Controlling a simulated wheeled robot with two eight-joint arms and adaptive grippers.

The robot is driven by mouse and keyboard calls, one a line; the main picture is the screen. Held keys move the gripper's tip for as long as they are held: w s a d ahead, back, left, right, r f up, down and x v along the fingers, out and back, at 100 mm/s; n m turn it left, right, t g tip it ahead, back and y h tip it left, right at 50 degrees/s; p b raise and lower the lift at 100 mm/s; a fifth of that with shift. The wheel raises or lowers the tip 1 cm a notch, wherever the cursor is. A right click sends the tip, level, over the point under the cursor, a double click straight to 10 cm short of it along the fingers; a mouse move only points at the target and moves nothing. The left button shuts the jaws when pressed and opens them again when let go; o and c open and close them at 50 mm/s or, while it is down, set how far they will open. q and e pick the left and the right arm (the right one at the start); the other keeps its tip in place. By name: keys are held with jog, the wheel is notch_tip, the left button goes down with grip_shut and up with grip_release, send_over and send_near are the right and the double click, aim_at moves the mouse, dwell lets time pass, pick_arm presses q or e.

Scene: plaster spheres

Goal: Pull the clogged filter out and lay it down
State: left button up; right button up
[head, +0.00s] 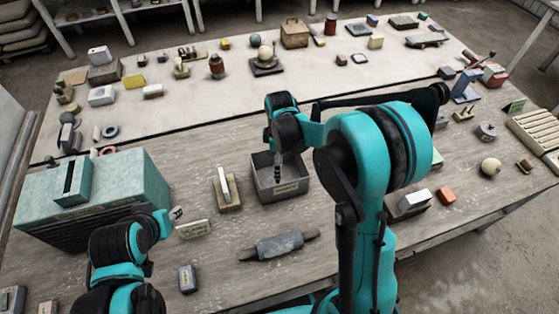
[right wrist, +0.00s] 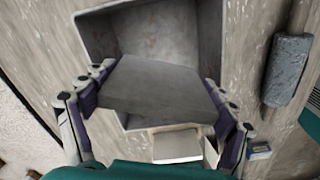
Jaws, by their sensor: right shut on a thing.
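The clogged filter appears as a flat grey slab (right wrist: 155,90) in the right wrist view. My right gripper (right wrist: 160,98) is shut on it, one finger at each side. The slab is over or partly within the open grey bin (right wrist: 103,45); whether it touches the bottom I cannot tell. In the head view the right gripper (head: 278,168) points down into this bin (head: 283,191), and the slab cannot be made out. The teal housing (head: 130,185) with a dark slot on top stands at the left. My left gripper (head: 174,214) is beside its right corner, too small to read.
A wooden block with a white handle (head: 226,190) stands left of the bin. A grey roller (head: 280,246) lies in front, with a labelled plate (head: 194,229) to its left. Several tools and blocks crowd the back table. Bare tabletop shows around the bin.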

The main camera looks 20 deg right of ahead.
jog(key=shift+f+b, duration=2.65)
jog(key=shift+f, duration=0.65)
jog(key=o, duration=1.1)
jog(key=shift+o, duration=0.2)
jog(key=shift+r, duration=0.15)
jog(key=shift+r+p, duration=1.4)
jog(key=shift+r, duration=0.5)
